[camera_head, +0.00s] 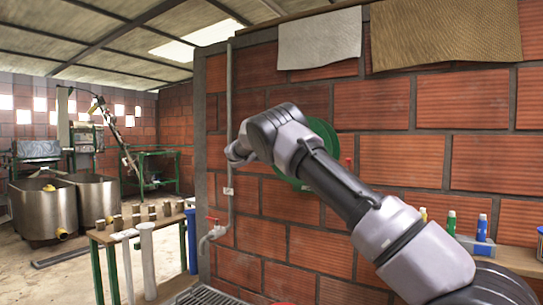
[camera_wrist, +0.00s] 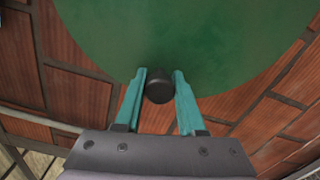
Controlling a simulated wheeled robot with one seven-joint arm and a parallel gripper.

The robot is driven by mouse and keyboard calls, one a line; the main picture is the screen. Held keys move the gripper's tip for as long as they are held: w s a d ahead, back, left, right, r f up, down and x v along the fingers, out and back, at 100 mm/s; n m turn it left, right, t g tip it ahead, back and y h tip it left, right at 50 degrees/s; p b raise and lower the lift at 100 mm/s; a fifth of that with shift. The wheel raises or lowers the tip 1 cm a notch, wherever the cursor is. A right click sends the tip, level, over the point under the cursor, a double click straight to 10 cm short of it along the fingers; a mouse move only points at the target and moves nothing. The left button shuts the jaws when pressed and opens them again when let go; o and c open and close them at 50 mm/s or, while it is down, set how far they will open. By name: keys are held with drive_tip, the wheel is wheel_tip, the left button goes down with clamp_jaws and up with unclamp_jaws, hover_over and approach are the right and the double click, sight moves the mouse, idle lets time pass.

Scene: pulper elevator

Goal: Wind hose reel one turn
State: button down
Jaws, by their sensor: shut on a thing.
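The green hose reel (camera_head: 318,131) is mounted on the brick wall, mostly hidden behind my arm in the head view. In the wrist view its round green face (camera_wrist: 215,50) fills the top. A dark round crank knob (camera_wrist: 159,86) stands out near the lower edge of that face. My gripper (camera_wrist: 159,88) has its two teal fingers on either side of the knob, shut on it. In the head view my gripper is hidden behind my arm. A small red part (camera_head: 348,163) shows at the reel's right side. Any hose on the reel is hidden.
Bottles (camera_head: 481,228) sit on a shelf at right.

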drive_tip(key=shift+r, duration=0.2)
idle(0.3)
drive_tip(key=c, duration=0.5)
unclamp_jaws()
drive_tip(key=v, duration=1)
drive_tip(key=shift+s+a, duration=0.2)
drive_tip(key=shift+s, duration=0.15)
